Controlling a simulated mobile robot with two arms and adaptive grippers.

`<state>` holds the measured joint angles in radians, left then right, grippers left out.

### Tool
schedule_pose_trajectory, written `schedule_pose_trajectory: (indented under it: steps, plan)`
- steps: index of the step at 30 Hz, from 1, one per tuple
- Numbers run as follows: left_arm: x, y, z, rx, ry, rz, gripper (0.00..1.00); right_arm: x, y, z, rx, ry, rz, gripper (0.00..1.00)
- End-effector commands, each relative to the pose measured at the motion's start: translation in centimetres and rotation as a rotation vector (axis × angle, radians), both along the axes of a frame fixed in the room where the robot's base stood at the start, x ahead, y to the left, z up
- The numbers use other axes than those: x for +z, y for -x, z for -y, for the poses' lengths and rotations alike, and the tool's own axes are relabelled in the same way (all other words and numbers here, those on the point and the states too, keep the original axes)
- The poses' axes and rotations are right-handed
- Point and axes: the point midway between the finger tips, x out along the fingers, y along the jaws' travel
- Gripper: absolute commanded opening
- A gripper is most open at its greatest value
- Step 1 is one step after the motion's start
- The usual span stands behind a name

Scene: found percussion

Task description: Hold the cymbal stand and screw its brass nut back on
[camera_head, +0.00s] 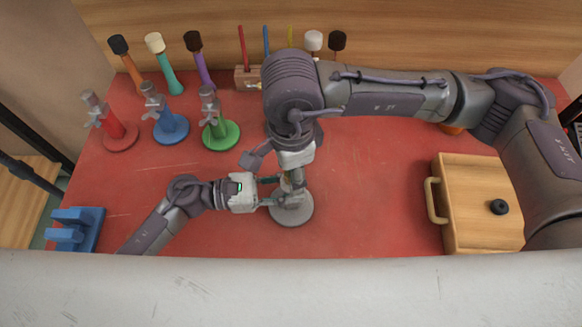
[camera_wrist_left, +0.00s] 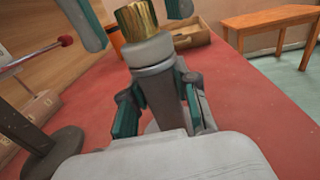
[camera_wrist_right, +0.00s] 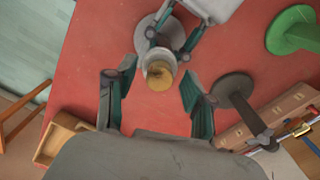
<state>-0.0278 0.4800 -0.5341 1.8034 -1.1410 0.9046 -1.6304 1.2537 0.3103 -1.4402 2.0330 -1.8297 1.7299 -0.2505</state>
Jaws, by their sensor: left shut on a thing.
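The grey cymbal stand (camera_head: 292,214) stands upright on the red table, on a round base. My left gripper (camera_head: 279,191) is shut on its upright from the left; the left wrist view shows the fingers on either side of the post (camera_wrist_left: 156,92). The brass nut (camera_wrist_left: 137,20) sits on the pale collar at the stand's top, also seen from above in the right wrist view (camera_wrist_right: 159,77). How far it is threaded cannot be told. My right gripper (camera_wrist_right: 158,82) points down over the nut, fingers open on both sides with visible gaps. In the head view it largely hides the nut.
A second grey stand (camera_wrist_right: 234,86) is close by, mostly behind my right arm in the head view. Red (camera_head: 121,140), blue (camera_head: 171,128) and green (camera_head: 221,136) stands are behind left. A wooden box (camera_head: 478,205) is right, a blue block (camera_head: 78,230) front left.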

Motion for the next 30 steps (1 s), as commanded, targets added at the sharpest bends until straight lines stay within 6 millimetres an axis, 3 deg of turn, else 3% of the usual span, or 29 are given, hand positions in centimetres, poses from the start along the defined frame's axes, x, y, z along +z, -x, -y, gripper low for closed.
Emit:
schedule_pose_trajectory:
  steps: [11, 24, 30]
  plan:
    - [0.0, 0.0, 0.0, -0.001, -0.001, -0.001, 0.00, 0.7, -0.1, 0.0, 0.001, 0.000, 0.002, 0.55]
    - [-0.1, 0.0, 0.0, -0.001, -0.001, -0.001, 0.00, 9.2, -0.1, 0.0, 0.002, -0.001, 0.004, 0.55]
    - [-0.1, 0.0, 0.0, -0.001, -0.001, -0.001, 0.00, 11.5, 0.0, 0.0, 0.001, 0.000, 0.001, 0.55]
